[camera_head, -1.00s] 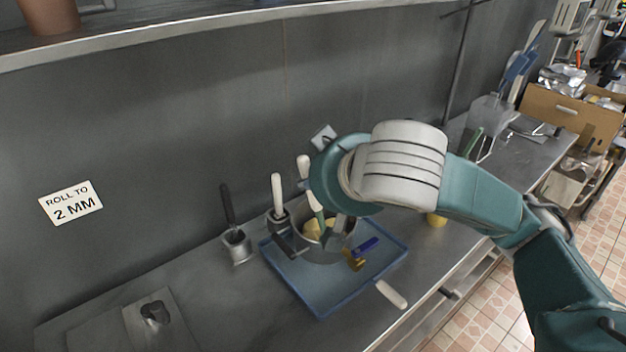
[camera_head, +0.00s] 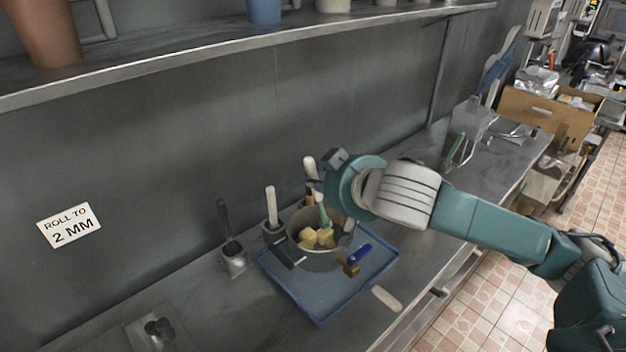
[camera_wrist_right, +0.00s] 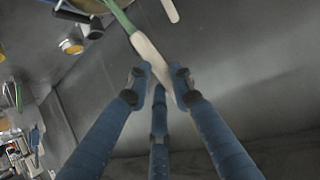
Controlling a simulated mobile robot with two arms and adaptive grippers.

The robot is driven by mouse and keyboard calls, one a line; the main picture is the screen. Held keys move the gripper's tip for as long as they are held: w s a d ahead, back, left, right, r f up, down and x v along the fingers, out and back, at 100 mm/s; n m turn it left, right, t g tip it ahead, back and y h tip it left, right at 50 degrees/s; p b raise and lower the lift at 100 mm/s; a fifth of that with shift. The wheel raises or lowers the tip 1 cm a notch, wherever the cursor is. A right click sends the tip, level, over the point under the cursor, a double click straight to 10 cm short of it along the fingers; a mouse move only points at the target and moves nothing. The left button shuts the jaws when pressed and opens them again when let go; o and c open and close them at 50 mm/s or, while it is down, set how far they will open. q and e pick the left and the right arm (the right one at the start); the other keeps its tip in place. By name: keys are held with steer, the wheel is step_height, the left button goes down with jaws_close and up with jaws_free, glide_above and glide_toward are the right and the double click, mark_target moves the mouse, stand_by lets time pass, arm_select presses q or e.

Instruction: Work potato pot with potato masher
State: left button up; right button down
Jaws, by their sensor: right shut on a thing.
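The pot (camera_head: 301,220) is a grey metal pot with pale yellow potato chunks (camera_head: 308,238) inside. It stands on a blue tray (camera_head: 318,313). My right gripper (camera_wrist_right: 160,78) is shut on the cream handle of a tool with a green shaft, seemingly the potato masher (camera_wrist_right: 119,17). In the head view the green shaft (camera_head: 323,212) reaches down into the pot among the chunks. The masher's working end is hidden there. My right wrist covers part of the grip in the head view. My left gripper is not in view.
A blue-handled brass tool (camera_head: 358,254) lies on the tray right of the pot. White-handled tools stand behind it. A small metal holder (camera_head: 233,260) with a dark-handled tool stands left. A shelf (camera_head: 200,55) overhangs the back wall. The counter front-left is mostly clear.

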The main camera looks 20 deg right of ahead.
steer(key=d+n+t+y+p, duration=0.1)
steer(key=d+n+y+p, duration=0.2)
steer(key=d, duration=0.1)
steer(key=shift+d+y, duration=0.15)
steer(key=shift+y, duration=0.15)
steer(key=shift+s, duration=0.1)
